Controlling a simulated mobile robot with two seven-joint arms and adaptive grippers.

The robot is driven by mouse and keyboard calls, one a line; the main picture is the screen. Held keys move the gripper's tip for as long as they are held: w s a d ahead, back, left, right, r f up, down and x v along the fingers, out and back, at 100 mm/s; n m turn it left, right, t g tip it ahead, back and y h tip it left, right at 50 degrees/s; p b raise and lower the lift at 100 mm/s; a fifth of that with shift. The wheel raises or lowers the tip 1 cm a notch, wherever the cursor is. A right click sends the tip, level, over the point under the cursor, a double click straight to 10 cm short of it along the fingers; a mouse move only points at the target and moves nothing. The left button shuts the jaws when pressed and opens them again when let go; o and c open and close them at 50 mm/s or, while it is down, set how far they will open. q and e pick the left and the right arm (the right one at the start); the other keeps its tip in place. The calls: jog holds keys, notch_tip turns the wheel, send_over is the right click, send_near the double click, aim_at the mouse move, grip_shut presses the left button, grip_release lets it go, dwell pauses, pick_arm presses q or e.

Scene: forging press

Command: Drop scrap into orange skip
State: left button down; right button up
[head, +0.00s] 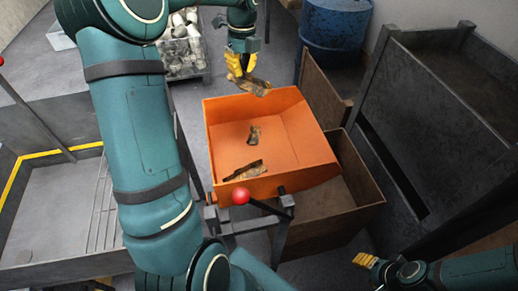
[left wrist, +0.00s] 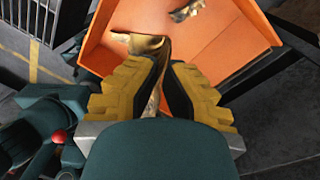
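The orange skip (head: 268,140) stands in the middle of the head view, with two brown scrap pieces lying inside it, one (head: 254,134) near the middle and one (head: 244,171) near the front wall. My left gripper (head: 242,72) is above the skip's far left edge, its yellow fingers closed around a piece of scrap (head: 256,86). In the left wrist view this scrap (left wrist: 152,104) shows between the fingers, with the skip (left wrist: 222,42) beyond. My right gripper (head: 366,261) shows at the lower right, away from the skip; whether its fingers are apart is unclear.
A red-knobbed lever (head: 241,196) stands in front of the skip. A brown open bin (head: 345,195) is beside it at right. A blue drum (head: 335,30) stands behind. A wire crate of pale pieces (head: 182,48) is at back left. A dark steel structure (head: 440,110) fills the right.

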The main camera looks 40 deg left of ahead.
pick_arm(q)
jog(key=c, duration=1.1)
grip_release()
jog(key=shift+o, duration=0.2)
jog(key=shift+r, duration=0.1)
notch_tip(320, 180, up, 12)
jog(key=w, duration=0.1)
